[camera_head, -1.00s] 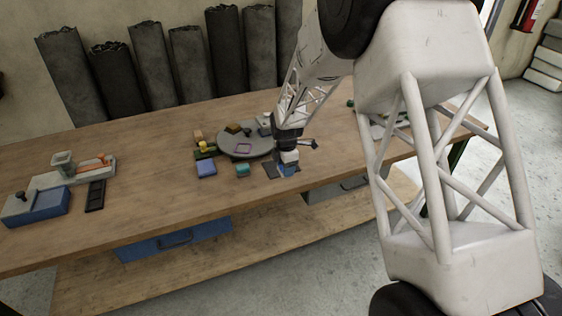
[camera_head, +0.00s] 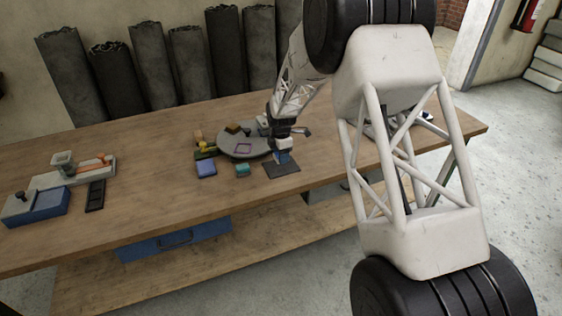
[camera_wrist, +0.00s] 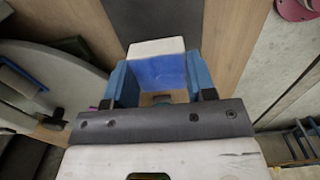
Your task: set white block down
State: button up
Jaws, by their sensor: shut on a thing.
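My gripper (camera_head: 283,157), with blue fingers, is shut on the white block (camera_head: 284,143), near the front of the workbench. In the wrist view the white block (camera_wrist: 155,47) sits between the two blue fingers (camera_wrist: 160,85); its top looks white and the face toward me looks blue. A dark flat mat (camera_head: 282,170) lies on the bench just in front of and below the fingers. In the wrist view a dark strip (camera_wrist: 155,18) shows beyond the block. I cannot tell whether the block touches anything below.
A round grey disc (camera_head: 232,150) with small items stands left of my gripper. A blue block (camera_head: 206,168) and a teal block (camera_head: 242,170) lie on the bench (camera_head: 150,200) left of the mat. Dark rolls (camera_head: 225,50) lean on the wall behind.

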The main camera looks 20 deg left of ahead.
jog(key=shift+f, duration=1.7)
jog(key=shift+f, duration=0.15)
jog(key=o, duration=1.2)
jog(key=shift+c, duration=0.2)
jog(key=shift+r, duration=6.1)
jog(key=shift+d+r, duration=0.1)
